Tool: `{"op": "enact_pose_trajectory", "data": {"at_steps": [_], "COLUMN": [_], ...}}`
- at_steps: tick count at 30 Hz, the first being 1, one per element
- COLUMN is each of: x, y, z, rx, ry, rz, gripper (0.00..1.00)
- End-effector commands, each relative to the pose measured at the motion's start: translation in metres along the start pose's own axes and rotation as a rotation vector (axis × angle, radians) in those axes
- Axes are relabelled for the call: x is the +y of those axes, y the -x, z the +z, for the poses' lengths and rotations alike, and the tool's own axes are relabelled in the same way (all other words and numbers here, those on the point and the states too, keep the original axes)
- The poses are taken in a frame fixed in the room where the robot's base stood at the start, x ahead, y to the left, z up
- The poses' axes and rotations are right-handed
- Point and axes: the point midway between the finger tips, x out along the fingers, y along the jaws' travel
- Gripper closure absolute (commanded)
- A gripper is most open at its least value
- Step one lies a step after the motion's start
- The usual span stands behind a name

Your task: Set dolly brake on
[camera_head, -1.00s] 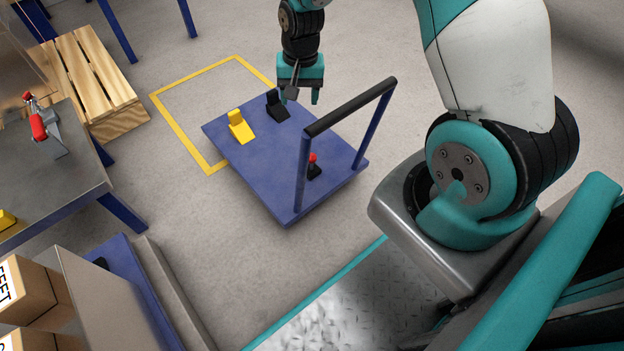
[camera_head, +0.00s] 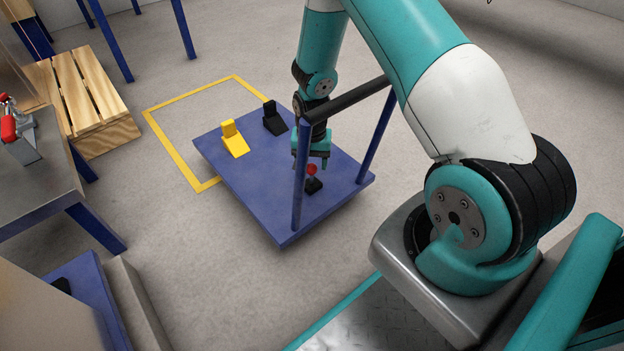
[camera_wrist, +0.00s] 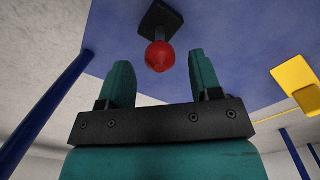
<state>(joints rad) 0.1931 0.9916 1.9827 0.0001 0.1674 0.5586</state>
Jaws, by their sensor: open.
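The blue dolly (camera_head: 255,195) stands on the floor with a black-topped push handle (camera_head: 345,101) on blue posts. Its brake lever, a red ball knob (camera_head: 312,169) on a black base (camera_head: 313,185), is on the deck between the posts. In the wrist view the red knob (camera_wrist: 160,56) is just beyond my fingertips, roughly midway between them, with its black base (camera_wrist: 161,17) behind it. My gripper (camera_head: 310,163) is open and empty, close to the knob; it also shows in the wrist view (camera_wrist: 158,72). Whether the fingers touch the knob cannot be told.
A yellow wedge (camera_head: 235,139) and a black wedge (camera_head: 274,118) sit on the deck's far part. A yellow floor outline (camera_head: 170,143) lies behind the dolly. A wooden pallet (camera_head: 88,97) and a metal table (camera_head: 40,185) stand at left. The handle is close to my arm.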

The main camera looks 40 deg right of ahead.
Motion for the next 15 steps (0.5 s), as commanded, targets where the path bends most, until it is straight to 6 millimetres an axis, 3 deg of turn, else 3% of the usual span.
{"op": "enact_pose_trajectory", "data": {"at_steps": [1, 6, 15], "x": [0.0, 0.0, 0.0], "y": [-0.016, -0.037, -0.044], "z": [0.0, 0.0, 0.0], "rx": [-0.001, 0.0, 0.001], "ry": [0.0, 0.0, 0.0], "rz": [0.001, 0.0, 0.0], "gripper": [0.41, 0.41, 0.41]}}
